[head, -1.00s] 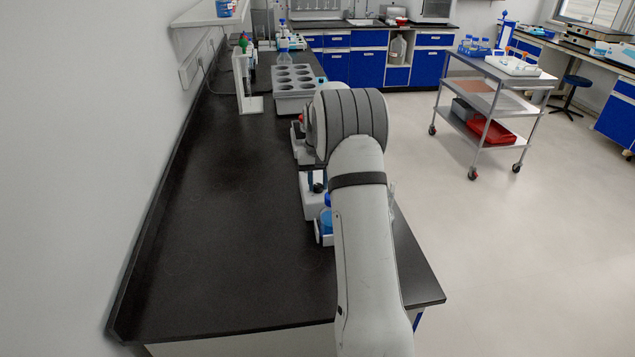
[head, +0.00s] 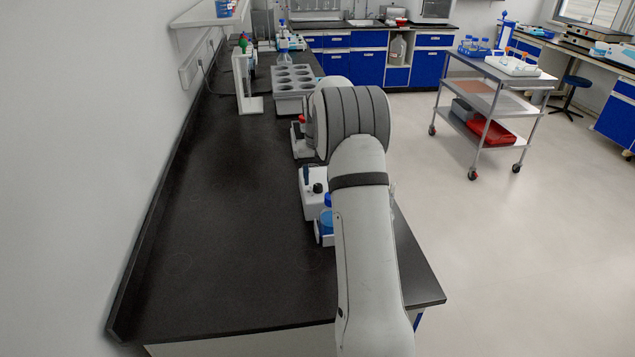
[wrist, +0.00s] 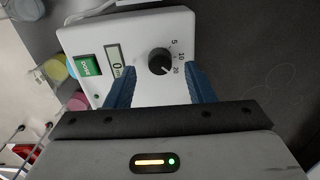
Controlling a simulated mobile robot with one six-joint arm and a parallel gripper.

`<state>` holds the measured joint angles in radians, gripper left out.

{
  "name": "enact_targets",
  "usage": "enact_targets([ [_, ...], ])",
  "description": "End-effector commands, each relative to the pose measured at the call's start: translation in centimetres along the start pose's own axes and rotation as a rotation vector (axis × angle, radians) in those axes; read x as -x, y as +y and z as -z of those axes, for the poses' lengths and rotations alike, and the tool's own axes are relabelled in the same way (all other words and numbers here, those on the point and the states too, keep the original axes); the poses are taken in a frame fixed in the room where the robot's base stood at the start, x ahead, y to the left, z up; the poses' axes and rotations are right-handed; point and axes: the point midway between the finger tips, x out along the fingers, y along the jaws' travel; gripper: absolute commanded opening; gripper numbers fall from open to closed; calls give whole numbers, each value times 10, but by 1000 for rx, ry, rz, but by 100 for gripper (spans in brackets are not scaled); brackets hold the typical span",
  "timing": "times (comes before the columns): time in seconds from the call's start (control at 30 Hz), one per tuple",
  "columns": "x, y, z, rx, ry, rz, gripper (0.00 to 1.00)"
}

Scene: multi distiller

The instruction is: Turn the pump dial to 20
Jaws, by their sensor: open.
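The pump is a white box (wrist: 140,50) with a black round dial (wrist: 161,61), the printed numbers 5, 10 and 20, a small display reading 0 and a green button (wrist: 87,65). The dial's pointer is too small to read surely. My gripper (wrist: 161,78) is open, its two blue fingers on either side of and just short of the dial, with nothing between them. I cannot tell whether they touch the panel. In the head view the pump (head: 311,204) and its dial (head: 318,188) show left of my arm, which hides most of my gripper.
Another device with a red knob (head: 301,119) and a grey rack with round holes (head: 293,82) lie farther along the black bench (head: 220,230). The bench's left part is clear.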

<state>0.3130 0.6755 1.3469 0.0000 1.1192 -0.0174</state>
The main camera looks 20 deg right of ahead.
Motion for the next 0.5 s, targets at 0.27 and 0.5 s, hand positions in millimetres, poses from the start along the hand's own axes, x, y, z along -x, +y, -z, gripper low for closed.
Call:
enact_targets([
  [0.27,45,0,1,0,3,0,49],
  [0.5,56,0,0,0,1,0,49],
])
